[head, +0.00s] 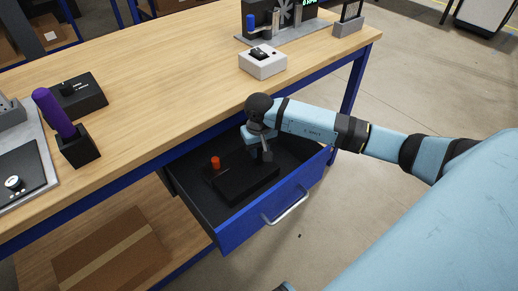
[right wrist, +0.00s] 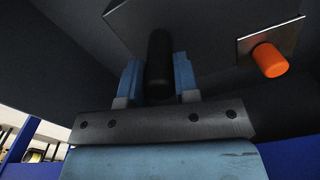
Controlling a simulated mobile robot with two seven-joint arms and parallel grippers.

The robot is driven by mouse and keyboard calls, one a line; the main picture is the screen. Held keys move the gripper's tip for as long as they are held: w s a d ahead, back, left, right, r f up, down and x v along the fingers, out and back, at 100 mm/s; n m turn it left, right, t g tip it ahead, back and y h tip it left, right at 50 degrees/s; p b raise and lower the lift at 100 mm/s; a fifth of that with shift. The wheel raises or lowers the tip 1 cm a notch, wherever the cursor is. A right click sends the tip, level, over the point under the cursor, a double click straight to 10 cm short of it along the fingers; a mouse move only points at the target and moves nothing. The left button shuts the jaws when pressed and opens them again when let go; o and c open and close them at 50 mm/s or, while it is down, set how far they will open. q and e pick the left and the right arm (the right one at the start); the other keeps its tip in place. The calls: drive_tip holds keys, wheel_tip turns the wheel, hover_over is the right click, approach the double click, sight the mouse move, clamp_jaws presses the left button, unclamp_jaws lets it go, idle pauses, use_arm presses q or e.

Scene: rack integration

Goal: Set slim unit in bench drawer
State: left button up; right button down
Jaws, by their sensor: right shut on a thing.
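The slim unit (head: 247,183) is a flat dark box inside the open bench drawer (head: 270,211), which has a blue front and a dark inside. An orange knob (head: 215,162) stands at its left end; the knob also shows in the right wrist view (right wrist: 269,60). My right gripper (head: 262,152) reaches down into the drawer. In the right wrist view its fingers (right wrist: 158,75) are shut on either side of a dark upright post (right wrist: 159,58), which appears to be the unit's handle. I cannot tell whether the unit's underside touches the drawer floor. My left gripper is not in view.
The wooden bench top (head: 170,75) lies above the drawer. On it are a white box (head: 263,64), a black box (head: 78,97) and a purple-handled tool in a black holder (head: 78,147). A cardboard box (head: 110,252) lies on the lower shelf. The drawer's silver handle (head: 286,207) faces outward.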

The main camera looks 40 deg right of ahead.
drive_tip(key=c, duration=1.3)
unclamp_jaws()
drive_tip(key=shift+f, duration=0.15)
drive_tip(key=o, duration=0.4)
drive_tip(key=shift+o, duration=0.2)
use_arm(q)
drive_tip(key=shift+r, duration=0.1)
use_arm(e)
drive_tip(key=shift+r, duration=0.5)
use_arm(q)
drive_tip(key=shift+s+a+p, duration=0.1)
drive_tip(key=shift+p, duration=0.45)
use_arm(e)
wheel_tip(320, 180, up, 11)
drive_tip(key=shift+r, duration=0.2)
